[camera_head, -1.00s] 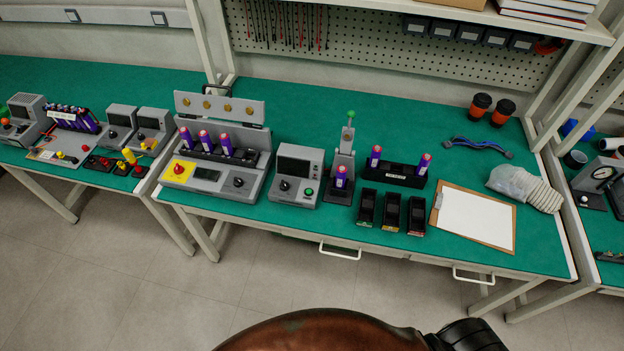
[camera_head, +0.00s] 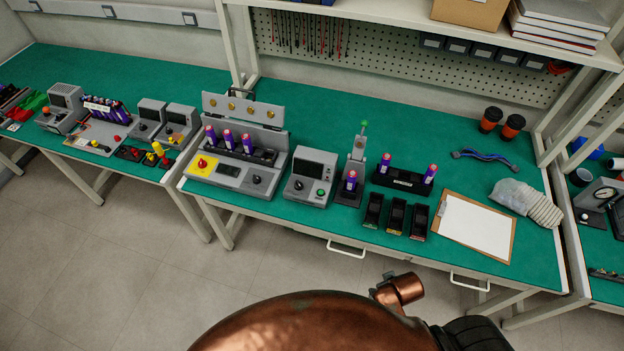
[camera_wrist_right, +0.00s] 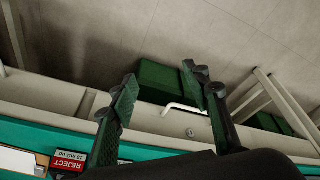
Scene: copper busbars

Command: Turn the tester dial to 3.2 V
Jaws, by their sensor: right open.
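A grey tester box (camera_head: 311,176) with a dark screen stands on the green bench in the head view. A small black dial (camera_head: 298,184) is on its front, left of a green button. The dial's setting is too small to read. Left of it stands a wider grey unit (camera_head: 238,168) with a red button on yellow, upright purple cells and its own black knob (camera_head: 257,180). My right gripper (camera_wrist_right: 160,76) shows in the right wrist view, open and empty, above the bench's front edge and a drawer handle. My left gripper is not in view.
Right of the tester are a slim grey stand (camera_head: 354,165) with a cell, a black cell holder (camera_head: 404,178), several small black bins (camera_head: 396,215) and a clipboard (camera_head: 475,222). A red REJECT label (camera_wrist_right: 68,161) shows in the wrist view. The bench behind the tester is clear.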

